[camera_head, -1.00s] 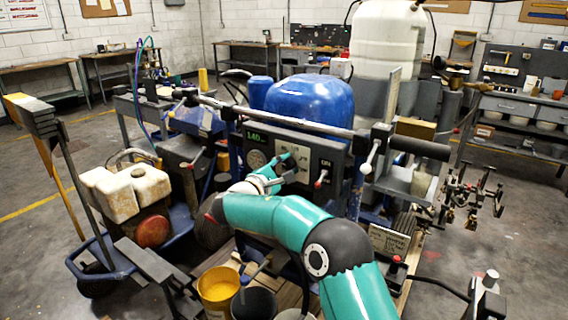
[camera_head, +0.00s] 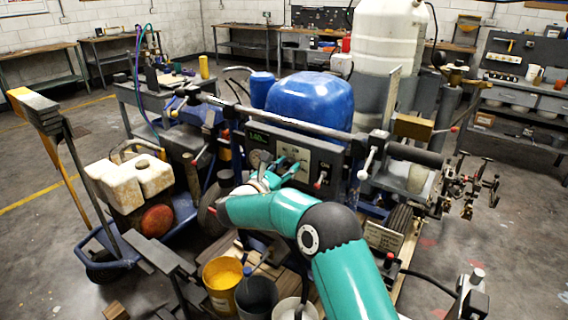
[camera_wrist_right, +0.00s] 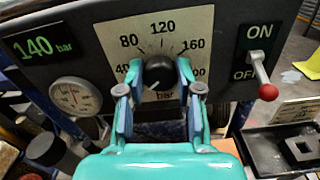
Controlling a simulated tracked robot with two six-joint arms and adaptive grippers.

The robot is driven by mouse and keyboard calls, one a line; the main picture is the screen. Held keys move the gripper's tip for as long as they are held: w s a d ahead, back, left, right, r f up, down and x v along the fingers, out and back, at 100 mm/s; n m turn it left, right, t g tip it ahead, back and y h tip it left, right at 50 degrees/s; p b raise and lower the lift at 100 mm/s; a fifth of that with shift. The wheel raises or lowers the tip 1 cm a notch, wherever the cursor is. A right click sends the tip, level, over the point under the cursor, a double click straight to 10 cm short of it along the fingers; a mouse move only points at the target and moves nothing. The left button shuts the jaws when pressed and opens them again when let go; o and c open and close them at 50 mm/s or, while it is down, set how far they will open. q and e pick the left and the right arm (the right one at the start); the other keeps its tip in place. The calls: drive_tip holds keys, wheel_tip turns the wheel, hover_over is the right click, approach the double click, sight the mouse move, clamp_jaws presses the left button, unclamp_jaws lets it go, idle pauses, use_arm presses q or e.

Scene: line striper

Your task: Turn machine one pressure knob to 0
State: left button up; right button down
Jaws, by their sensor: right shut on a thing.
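The pressure knob (camera_wrist_right: 158,72) is black and round, on a pale dial plate (camera_wrist_right: 112,36) marked 80, 120 and 160, with other numbers partly hidden. My right gripper (camera_wrist_right: 159,78) is shut on the knob, one finger at each side. The green display (camera_wrist_right: 38,46) left of the dial reads 140 bar. In the head view my right gripper (camera_head: 275,177) is at the machine's dark control panel (camera_head: 328,161), and my arm and gripper hide the knob there. My left gripper is not in view.
A red-tipped ON/OFF lever (camera_wrist_right: 264,82) is right of the dial, and a round gauge (camera_wrist_right: 75,96) is left of it. A yellow bucket (camera_head: 221,287) and a dark bucket (camera_head: 256,297) stand below my arm. A long bar (camera_head: 280,121) crosses above the panel.

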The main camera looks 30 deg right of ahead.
drive_tip(key=shift+s+d+f+n, duration=0.15)
drive_tip(key=shift+f+n, duration=0.25)
drive_tip(key=shift+n, duration=0.2)
drive_tip(key=shift+f+p, duration=0.1)
drive_tip(key=shift+p, duration=0.2)
drive_tip(key=c, duration=0.8)
unclamp_jaws()
drive_tip(key=shift+d, duration=0.1)
drive_tip(key=shift+o, duration=0.2)
drive_tip(key=shift+r, duration=0.25)
drive_tip(key=shift+a, duration=0.6)
drive_tip(key=v, duration=1.1)
drive_tip(key=shift+f, duration=0.15)
